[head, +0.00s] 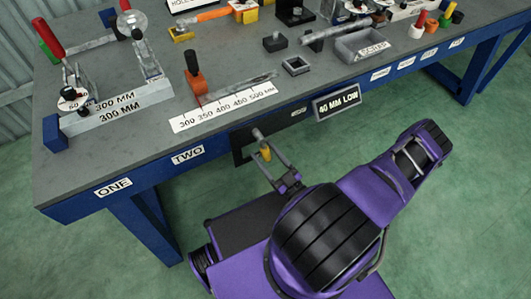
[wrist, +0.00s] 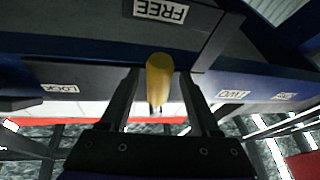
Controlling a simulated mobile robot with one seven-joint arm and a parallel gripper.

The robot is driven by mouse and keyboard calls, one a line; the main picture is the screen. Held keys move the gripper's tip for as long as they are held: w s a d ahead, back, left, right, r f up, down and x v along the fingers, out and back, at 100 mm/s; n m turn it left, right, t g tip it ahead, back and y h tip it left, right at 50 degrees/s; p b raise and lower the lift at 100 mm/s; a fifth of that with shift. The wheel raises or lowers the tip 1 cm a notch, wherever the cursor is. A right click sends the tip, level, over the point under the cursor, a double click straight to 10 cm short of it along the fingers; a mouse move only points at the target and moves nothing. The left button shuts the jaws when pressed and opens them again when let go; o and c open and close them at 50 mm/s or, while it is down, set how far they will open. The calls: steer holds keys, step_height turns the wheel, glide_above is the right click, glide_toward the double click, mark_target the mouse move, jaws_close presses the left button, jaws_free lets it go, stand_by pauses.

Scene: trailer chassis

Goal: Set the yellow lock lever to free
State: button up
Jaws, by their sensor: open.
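The yellow lock lever (head: 265,153) hangs at a dark panel (head: 245,147) under the front edge of the workbench. In the wrist view the yellow lever (wrist: 159,78) stands upright between the two fingers, with space on both sides. My gripper (head: 267,143) is open around it, and its fingers (wrist: 160,74) do not visibly touch the lever. A FREE label (wrist: 160,10) appears upside down above the lever in the wrist view. A LOCK label (wrist: 60,88) is at the left there. I cannot tell exactly which label the lever points to.
The grey bench top (head: 120,155) carries several tools, including a red-handled clamp (head: 48,38) and a ruler (head: 224,106). The green floor in front is clear beside my body.

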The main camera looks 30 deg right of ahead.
steer(key=v, duration=0.4)
steer(key=shift+s+d+f, duration=0.1)
steer(key=shift+s+f, duration=0.1)
steer(key=shift+s, duration=0.15)
steer(key=s+d, duration=0.3)
steer(key=s, duration=0.9)
